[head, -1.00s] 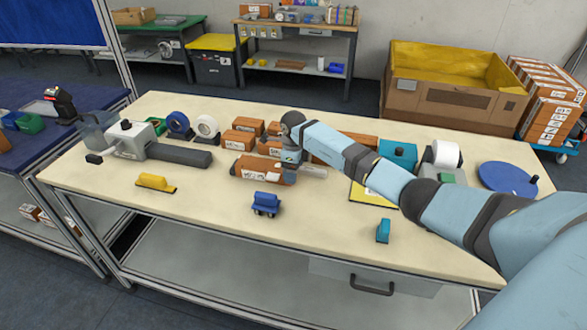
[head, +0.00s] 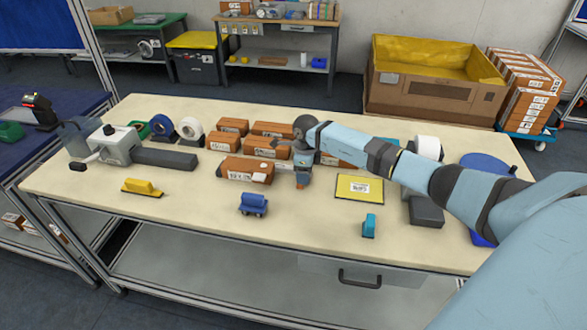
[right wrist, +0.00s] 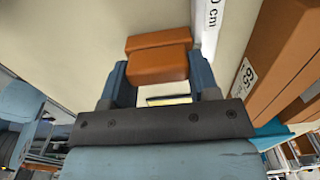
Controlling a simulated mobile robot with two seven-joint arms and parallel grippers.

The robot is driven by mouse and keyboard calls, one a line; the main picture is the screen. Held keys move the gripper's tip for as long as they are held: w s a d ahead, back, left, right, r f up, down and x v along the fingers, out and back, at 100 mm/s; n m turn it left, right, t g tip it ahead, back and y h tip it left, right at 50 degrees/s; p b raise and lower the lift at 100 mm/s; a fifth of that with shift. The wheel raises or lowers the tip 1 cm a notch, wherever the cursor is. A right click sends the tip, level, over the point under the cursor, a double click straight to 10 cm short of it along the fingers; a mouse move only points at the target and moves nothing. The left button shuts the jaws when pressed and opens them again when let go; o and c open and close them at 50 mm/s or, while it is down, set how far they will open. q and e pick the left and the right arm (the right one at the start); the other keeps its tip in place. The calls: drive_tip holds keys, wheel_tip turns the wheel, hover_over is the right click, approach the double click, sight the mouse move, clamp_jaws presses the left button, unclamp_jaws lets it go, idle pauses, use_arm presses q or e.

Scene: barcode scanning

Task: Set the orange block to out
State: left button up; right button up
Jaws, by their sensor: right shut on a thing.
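My right gripper (head: 303,160) is over the middle of the table, just right of the front brown box. It is shut on the orange block (head: 303,179). The right wrist view shows the orange block (right wrist: 158,66) between the two blue-grey fingers (right wrist: 158,82), with a second orange part above it in the picture. In the head view the block is small and partly covered by the gripper. I cannot tell whether it touches the table. My left gripper is in neither view.
Several brown boxes (head: 245,168) stand left of and behind the gripper. A yellow labelled card (head: 359,189) lies to the right. A grey block (head: 426,211) is under my arm.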

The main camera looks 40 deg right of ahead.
drive_tip(key=shift+s+d, duration=0.1)
drive_tip(key=shift+d, duration=0.05)
drive_tip(key=o, duration=1.1)
drive_tip(key=shift+c, duration=0.2)
drive_tip(key=shift+o, duration=1.1)
drive_tip(key=shift+s+d, duration=0.1)
drive_tip(key=shift+r, duration=0.25)
wheel_tip(320, 180, up, 13)
drive_tip(key=b, duration=0.1)
drive_tip(key=shift+r+b, duration=0.2)
drive_tip(key=shift+b, duration=0.1)
drive_tip(key=shift+f, duration=0.1)
